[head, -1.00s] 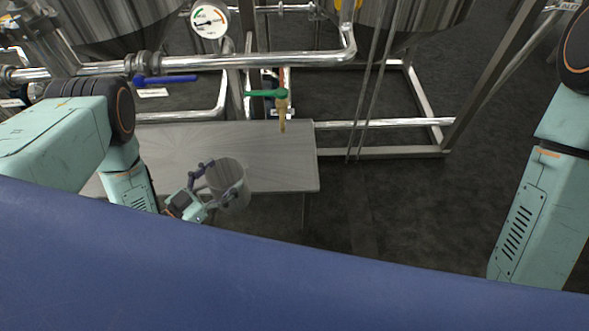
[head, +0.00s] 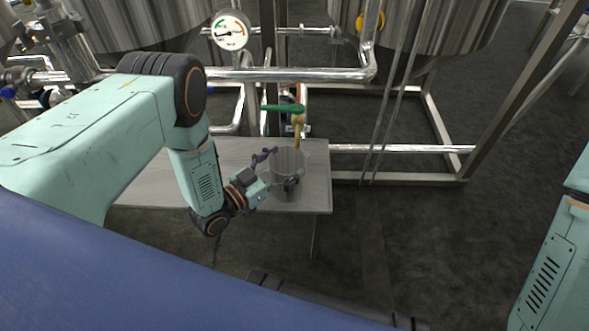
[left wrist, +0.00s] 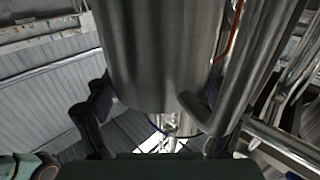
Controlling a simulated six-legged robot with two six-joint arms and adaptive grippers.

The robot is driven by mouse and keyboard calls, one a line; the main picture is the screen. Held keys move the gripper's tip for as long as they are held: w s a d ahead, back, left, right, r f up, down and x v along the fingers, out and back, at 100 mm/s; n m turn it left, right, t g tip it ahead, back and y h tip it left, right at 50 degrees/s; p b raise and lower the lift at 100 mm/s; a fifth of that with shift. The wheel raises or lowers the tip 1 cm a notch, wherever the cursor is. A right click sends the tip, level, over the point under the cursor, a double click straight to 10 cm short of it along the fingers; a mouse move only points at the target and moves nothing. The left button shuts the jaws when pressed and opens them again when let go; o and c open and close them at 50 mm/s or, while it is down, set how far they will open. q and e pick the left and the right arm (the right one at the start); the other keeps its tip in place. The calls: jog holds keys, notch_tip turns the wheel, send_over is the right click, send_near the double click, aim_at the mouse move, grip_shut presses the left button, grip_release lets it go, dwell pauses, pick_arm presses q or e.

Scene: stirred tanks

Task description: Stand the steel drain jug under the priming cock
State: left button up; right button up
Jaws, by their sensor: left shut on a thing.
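The steel drain jug (head: 287,163) is upright, its open top facing up, over the right end of the grey table. My left gripper (head: 278,171) is shut on it from the left, a finger on either side. In the left wrist view a brushed steel cylinder, apparently the jug (left wrist: 160,60), fills the middle between the gripper's dark fingers (left wrist: 155,110). The brass priming cock (head: 299,126) with its green lever (head: 283,108) hangs just behind and above the jug's rim, slightly right. I cannot tell whether the jug's base touches the table. My right gripper is out of view.
The grey table (head: 150,190) is bare to the left of the jug. Steel pipes (head: 290,75) run behind it, with a gauge (head: 230,31) above and tanks behind. A frame (head: 400,179) stands at right. Dark floor (head: 400,240) lies open in front.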

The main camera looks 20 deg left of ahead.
aim_at(299, 161)
pick_arm(q)
jog(key=x, duration=0.3)
jog(key=shift+w+d+b, duration=0.1)
jog(key=shift+w+b, duration=0.05)
jog(key=shift+b, duration=0.25)
jog(key=shift+f+b, duration=1.15)
jog(key=shift+f, duration=0.7)
jog(key=shift+r, duration=0.1)
jog(key=o, duration=1.5)
jog(key=shift+f, duration=0.2)
jog(key=shift+r, duration=0.1)
